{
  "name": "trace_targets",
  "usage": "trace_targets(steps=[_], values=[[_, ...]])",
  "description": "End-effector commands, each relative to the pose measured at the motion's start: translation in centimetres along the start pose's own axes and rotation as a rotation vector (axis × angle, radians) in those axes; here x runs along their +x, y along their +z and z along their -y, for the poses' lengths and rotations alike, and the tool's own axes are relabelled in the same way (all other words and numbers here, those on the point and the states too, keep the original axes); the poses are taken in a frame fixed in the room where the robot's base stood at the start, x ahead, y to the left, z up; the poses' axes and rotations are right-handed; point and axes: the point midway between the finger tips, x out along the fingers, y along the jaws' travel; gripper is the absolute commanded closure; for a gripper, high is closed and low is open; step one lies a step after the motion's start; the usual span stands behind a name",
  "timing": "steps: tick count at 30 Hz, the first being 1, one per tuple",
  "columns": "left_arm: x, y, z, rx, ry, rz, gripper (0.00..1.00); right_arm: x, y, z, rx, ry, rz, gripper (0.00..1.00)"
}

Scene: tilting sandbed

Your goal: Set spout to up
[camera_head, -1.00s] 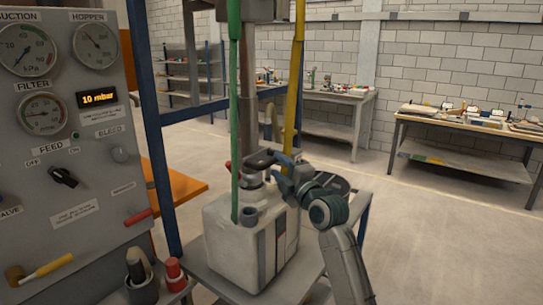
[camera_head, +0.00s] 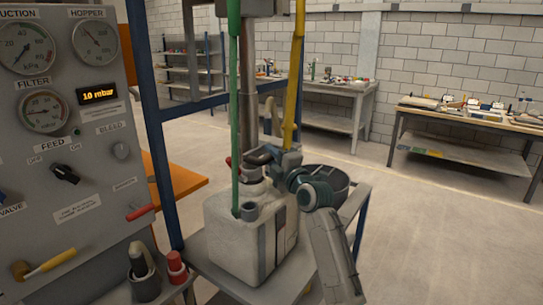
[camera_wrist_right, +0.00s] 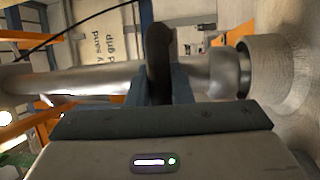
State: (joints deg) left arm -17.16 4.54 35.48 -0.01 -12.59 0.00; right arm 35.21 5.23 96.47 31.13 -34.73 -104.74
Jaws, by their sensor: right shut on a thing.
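A dark curved handle (camera_head: 260,156) sits on top of the pale grey container (camera_head: 232,243), at the foot of the metal pipe. I cannot tell for sure which part is the spout. My right gripper (camera_head: 281,158) reaches in from the right at the level of this handle. In the right wrist view its fingers (camera_wrist_right: 165,85) are shut on a dark curved bar (camera_wrist_right: 159,58), which crosses in front of a shiny metal pipe (camera_wrist_right: 85,80). The fingers hide part of the bar and pipe. My left gripper is not in view.
A green pole (camera_head: 235,115) and a yellow pole (camera_head: 295,75) stand close around the container. A dark round bowl (camera_head: 327,180) is behind my right arm. The gauge panel (camera_head: 75,140) stands at the left. The floor at the right is clear.

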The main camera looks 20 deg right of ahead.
Motion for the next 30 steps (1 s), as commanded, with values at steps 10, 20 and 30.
trace_targets(steps=[10, 20, 30], values=[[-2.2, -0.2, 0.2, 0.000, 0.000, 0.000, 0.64, 1.2, -0.5, -7.8, -0.005, 0.018, -0.001, 1.00], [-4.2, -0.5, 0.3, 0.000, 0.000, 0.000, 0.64, 2.3, -1.1, -14.8, -0.004, 0.016, 0.000, 1.00], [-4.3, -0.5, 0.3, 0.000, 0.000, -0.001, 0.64, 2.4, -1.1, -15.4, -0.004, 0.019, 0.001, 1.00]])
